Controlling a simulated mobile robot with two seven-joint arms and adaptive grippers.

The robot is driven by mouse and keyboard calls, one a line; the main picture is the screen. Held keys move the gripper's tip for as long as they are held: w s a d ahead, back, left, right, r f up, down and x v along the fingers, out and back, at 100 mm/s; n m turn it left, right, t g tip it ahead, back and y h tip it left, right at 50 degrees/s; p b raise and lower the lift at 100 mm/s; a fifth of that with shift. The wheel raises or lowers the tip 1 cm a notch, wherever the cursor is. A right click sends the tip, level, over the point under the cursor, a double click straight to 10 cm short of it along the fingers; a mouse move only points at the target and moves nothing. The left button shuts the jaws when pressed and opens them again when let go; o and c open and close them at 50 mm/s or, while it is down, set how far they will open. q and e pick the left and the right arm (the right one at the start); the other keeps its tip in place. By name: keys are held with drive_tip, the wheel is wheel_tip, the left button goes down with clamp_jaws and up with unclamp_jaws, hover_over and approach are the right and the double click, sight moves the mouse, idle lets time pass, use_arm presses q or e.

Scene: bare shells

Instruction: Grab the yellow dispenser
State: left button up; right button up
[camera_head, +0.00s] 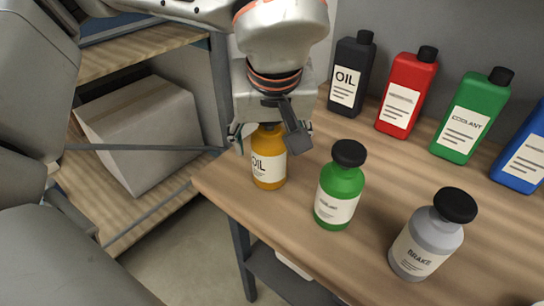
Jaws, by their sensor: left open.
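The yellow dispenser (269,172) is an orange-yellow bottle with a white label reading "OIL". It stands upright near the left corner of the wooden table. My left gripper (268,143) is open and directly above and around its top, with a finger on either side. The bottle's cap is hidden by the gripper. I cannot tell whether the fingers touch the bottle. My right gripper is not in view.
A green bottle (339,188) and a grey brake bottle (428,238) stand to the right on the table (364,262). Black (351,76), red (406,95), green (472,118) and blue (525,155) jugs line the back. A cardboard box (140,130) sits on a shelf at left.

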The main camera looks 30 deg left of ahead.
use_arm(q)
drive_tip(key=shift+f, duration=0.1)
drive_tip(key=c, duration=1.6)
drive_tip(key=shift+o, duration=0.2)
